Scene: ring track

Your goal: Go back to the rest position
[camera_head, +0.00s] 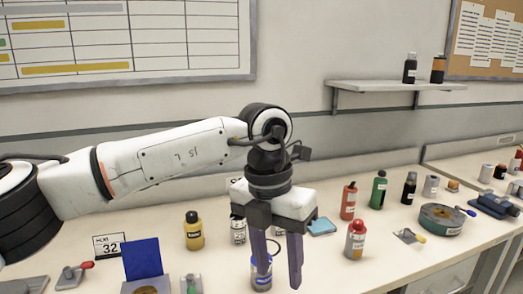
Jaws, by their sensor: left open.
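My left arm comes in from the left and reaches over the bench. My left gripper (278,279) points down with its two dark fingers apart. One finger covers part of a small white bottle with a blue band (262,275) on the bench; I cannot tell whether they touch. My right gripper is not in view.
The bench (330,270) holds a yellow bottle (194,231), red bottles (355,240), a green bottle (378,190), a round grey dish (441,219) and a blue panel (142,258). A wall shelf (385,87) carries two dark bottles. Bare bench lies right of the gripper.

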